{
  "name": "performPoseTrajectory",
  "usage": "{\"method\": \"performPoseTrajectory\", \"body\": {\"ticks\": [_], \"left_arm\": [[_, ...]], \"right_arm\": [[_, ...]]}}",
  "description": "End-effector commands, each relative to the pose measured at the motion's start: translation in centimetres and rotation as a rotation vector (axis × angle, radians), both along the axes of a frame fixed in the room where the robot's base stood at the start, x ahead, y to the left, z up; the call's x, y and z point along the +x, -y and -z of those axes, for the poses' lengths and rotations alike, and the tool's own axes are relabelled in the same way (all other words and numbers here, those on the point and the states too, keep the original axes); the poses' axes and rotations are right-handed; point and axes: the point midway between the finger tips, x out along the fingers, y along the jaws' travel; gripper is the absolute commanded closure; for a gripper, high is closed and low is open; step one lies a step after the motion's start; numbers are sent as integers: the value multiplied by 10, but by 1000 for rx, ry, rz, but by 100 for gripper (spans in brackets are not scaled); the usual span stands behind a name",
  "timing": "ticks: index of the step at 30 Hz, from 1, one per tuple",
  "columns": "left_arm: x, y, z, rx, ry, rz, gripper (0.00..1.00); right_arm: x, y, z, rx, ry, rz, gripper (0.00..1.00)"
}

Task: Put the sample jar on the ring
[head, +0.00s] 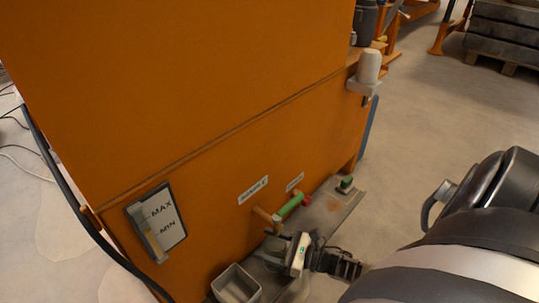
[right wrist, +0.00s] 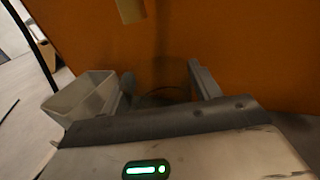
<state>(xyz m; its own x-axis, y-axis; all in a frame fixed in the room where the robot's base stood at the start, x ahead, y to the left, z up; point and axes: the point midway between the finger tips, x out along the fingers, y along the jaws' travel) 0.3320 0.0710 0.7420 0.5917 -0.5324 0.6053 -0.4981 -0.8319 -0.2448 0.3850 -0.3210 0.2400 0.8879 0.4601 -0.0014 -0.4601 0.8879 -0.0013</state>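I cannot make out a sample jar or a ring with certainty in either view. My right gripper (head: 275,250) is low in front of the orange wall, over the grey ledge, between the small grey box and the green-handled valve. In the right wrist view the two fingers of my right gripper (right wrist: 165,85) stand apart, with nothing seen between them but the orange wall and a shadow. My left gripper is not in view.
The orange sandbed wall (head: 190,90) fills the left and middle. An open grey box (head: 237,285) stands on the ledge (head: 325,215); it also shows in the right wrist view (right wrist: 85,98). A green-handled valve (head: 290,207), a MAX/MIN gauge (head: 160,222) and a bracketed pale cylinder (head: 369,66) project nearby.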

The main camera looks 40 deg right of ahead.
Motion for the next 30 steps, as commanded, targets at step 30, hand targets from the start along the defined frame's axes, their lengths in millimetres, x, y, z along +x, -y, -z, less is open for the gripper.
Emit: {"method": "performPoseTrajectory", "body": {"ticks": [30], "left_arm": [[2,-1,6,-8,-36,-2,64]], "right_arm": [[-97,50,0,1,-3,0,24]]}}
